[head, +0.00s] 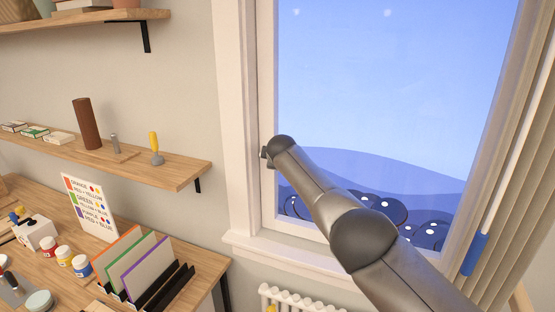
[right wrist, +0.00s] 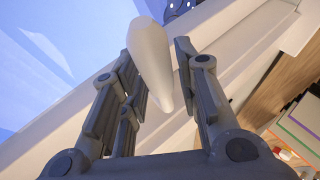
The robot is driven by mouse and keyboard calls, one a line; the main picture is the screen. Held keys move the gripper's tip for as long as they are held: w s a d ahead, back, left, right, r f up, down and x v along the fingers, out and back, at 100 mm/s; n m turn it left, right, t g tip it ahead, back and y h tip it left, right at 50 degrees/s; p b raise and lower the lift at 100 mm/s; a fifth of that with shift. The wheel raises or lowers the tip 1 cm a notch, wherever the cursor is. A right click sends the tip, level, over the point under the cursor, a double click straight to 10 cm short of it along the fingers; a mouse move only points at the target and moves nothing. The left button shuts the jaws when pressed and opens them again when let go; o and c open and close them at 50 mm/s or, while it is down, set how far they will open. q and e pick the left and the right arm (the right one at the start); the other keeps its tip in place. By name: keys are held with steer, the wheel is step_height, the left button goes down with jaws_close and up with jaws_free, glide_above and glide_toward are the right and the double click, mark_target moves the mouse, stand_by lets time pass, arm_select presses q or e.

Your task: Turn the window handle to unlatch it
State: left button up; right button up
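The window handle (right wrist: 152,60) is a pale, smooth, tapered lever in the right wrist view. It lies between the two fingers of my right gripper (right wrist: 157,52). The fingers stand apart on either side of it, with a narrow gap on the right; I cannot tell whether the left finger touches it. In the head view my right arm reaches up from the lower right to the left side of the window frame (head: 265,75). There my right gripper (head: 266,153) is mostly hidden behind the arm, and the handle is hidden. My left gripper is not in view.
Left of the window, a wooden shelf (head: 185,172) holds a brown cylinder (head: 87,124) and small tools. Below it a desk (head: 205,268) carries paint jars and a file rack (head: 150,280). A radiator (head: 290,300) sits under the sill; blinds (head: 515,190) hang at right.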

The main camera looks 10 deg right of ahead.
steer(key=shift+s+r, duration=0.1)
steer(key=shift+s+a+r, duration=0.1)
steer(key=shift+s+r, duration=0.2)
steer(key=shift+s, duration=0.05)
steer(key=v, duration=1)
steer(key=shift+s, duration=0.4)
